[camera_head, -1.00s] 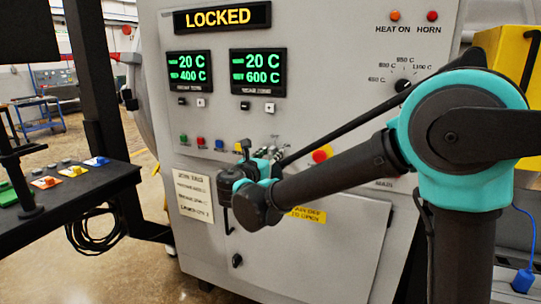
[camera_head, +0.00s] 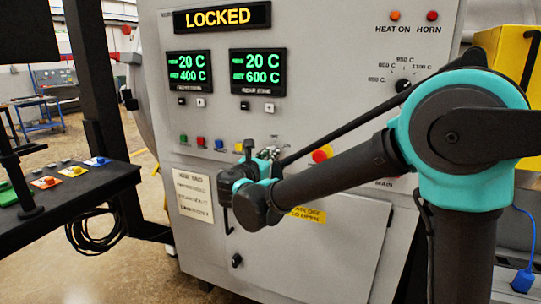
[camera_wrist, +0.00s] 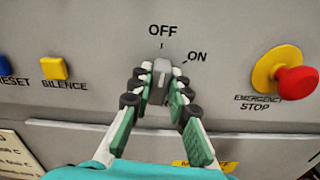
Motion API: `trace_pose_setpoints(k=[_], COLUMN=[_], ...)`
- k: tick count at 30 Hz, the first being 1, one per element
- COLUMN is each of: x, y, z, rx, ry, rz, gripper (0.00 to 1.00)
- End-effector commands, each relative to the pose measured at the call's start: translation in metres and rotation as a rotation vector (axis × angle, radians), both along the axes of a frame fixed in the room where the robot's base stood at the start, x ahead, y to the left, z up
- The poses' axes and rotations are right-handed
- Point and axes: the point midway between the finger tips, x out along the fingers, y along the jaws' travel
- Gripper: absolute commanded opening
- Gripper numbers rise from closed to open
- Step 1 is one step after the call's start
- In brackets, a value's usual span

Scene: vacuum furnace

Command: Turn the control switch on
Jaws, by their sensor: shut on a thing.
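The control switch (camera_wrist: 162,68) is a grey knob on the panel, under the OFF label (camera_wrist: 162,30) and left of the ON label (camera_wrist: 197,57). Its pale mark looks close to upright, towards OFF. My gripper (camera_wrist: 162,80) is shut on the knob, with one green-padded finger on each side. In the head view my gripper (camera_head: 268,153) is against the cabinet front, and my wrist and fingers hide most of the switch there.
The red emergency stop (camera_wrist: 296,82) on its yellow base is to the right. The yellow silence button (camera_wrist: 54,68) and blue reset button (camera_wrist: 4,66) are to the left. The cabinet display (camera_head: 222,18) reads LOCKED. A black console (camera_head: 100,180) stands at the left.

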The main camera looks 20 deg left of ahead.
Motion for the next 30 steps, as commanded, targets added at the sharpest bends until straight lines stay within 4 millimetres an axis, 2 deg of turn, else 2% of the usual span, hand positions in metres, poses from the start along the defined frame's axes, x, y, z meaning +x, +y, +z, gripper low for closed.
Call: trace_pose_setpoints(k=[21,30], x=[-0.0004,-0.0005], y=[-0.003,-0.0037], z=[-0.0016,-0.0024], rx=[0.638,0.832], ry=[-0.05,-0.064], rz=[0.0,0.0], gripper=[0.0,0.0])
